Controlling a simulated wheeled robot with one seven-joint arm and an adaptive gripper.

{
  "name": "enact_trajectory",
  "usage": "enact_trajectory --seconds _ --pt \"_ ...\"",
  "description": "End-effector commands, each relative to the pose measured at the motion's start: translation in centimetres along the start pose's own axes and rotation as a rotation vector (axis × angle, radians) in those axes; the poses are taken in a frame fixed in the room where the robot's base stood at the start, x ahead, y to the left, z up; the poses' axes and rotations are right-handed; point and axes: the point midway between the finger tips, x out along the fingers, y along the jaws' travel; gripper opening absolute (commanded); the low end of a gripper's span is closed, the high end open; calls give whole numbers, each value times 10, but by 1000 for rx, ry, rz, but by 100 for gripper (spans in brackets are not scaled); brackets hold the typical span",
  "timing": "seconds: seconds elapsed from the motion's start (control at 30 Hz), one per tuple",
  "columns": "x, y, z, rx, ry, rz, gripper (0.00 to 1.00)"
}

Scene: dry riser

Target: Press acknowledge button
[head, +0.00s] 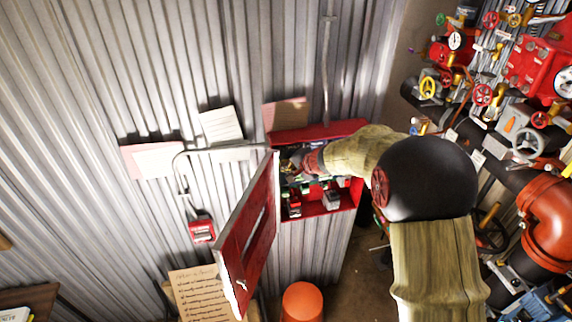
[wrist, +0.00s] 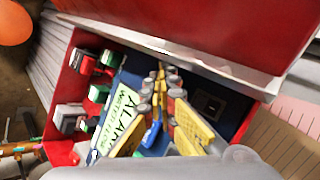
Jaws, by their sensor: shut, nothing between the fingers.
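A red wall cabinet (head: 318,209) stands open, its red door (head: 248,232) swung out to the left. My gripper (head: 296,166) reaches into its upper part, partly hidden by my arm. In the wrist view my gripper (wrist: 162,78) is shut and empty, its yellow and grey fingers close together in front of the dark blue panel. A pale label (wrist: 118,122) reading "ALARM WATER FLOW" lies beside the fingers. I cannot make out which part is the acknowledge button, or whether the fingertips touch anything.
Green, white and red blocks (wrist: 98,93) line one side of the cabinet. A black square fitting (wrist: 210,103) is on the other side. Pipes and valves (head: 500,110) crowd the right. An orange bucket-like object (head: 302,301) stands below. Papers (head: 221,125) hang on the corrugated wall.

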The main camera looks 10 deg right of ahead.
Motion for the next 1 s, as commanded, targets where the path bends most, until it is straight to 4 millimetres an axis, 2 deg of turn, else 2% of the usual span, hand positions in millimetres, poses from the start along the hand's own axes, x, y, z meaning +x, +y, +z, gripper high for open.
enact_trajectory --seconds 0.7,1.0 --pt "3 -2 -2 -1 1 0 0" --pt "-5 5 4 -1 1 -1 0"
